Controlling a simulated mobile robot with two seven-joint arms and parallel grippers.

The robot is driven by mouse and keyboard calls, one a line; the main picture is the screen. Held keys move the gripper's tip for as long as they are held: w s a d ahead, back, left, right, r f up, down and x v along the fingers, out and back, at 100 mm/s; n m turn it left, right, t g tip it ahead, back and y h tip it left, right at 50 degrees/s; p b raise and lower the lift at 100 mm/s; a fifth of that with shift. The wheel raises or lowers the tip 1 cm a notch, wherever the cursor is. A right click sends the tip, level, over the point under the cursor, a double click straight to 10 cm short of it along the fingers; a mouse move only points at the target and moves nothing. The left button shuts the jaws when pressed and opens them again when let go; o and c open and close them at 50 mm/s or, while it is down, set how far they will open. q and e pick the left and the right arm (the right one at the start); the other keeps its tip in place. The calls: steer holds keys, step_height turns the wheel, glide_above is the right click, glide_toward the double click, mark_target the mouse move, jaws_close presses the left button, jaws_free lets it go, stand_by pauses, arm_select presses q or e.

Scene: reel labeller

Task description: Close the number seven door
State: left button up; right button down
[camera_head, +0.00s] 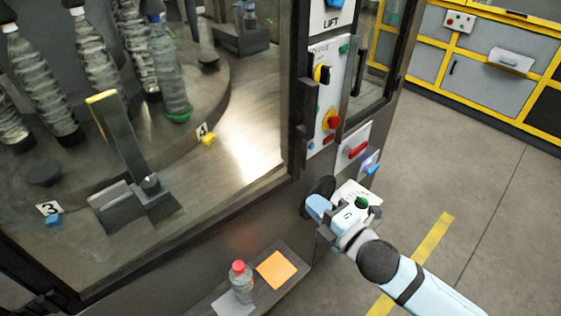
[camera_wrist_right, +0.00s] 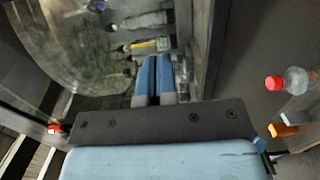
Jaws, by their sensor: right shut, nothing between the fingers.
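No number seven is legible in either view, so I cannot tell which door bears it. A large glass door or panel with a dark frame (camera_head: 190,228) fronts the machine at left and looks flush in its frame, though I cannot tell if it is fully shut. A dark upright handle (camera_head: 301,125) is at its right edge. My right gripper (camera_head: 316,207) is below the control panel, close to the front corner of the machine; contact is unclear. Its blue fingers (camera_wrist_right: 153,78) are together and empty in the wrist view. My left gripper is not in view.
A control panel (camera_head: 328,95) has a red knob. A ledge holds a red-capped bottle (camera_head: 241,282) and an orange pad (camera_head: 276,269); the bottle also shows in the wrist view (camera_wrist_right: 294,81). Several bottles stand behind the glass. Yellow-framed cabinets (camera_head: 490,85) stand behind open floor.

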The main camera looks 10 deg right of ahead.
mark_target(270, 165)
steer(key=p+x, duration=0.2)
steer(key=x, duration=1)
steer(key=shift+a+p, duration=0.2)
steer(key=shift+p, duration=0.15)
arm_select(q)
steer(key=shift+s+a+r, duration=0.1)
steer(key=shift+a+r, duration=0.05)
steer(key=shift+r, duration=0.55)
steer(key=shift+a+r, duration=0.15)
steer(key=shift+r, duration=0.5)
arm_select(e)
steer(key=shift+w+a, duration=0.25)
steer(key=shift+w, duration=0.25)
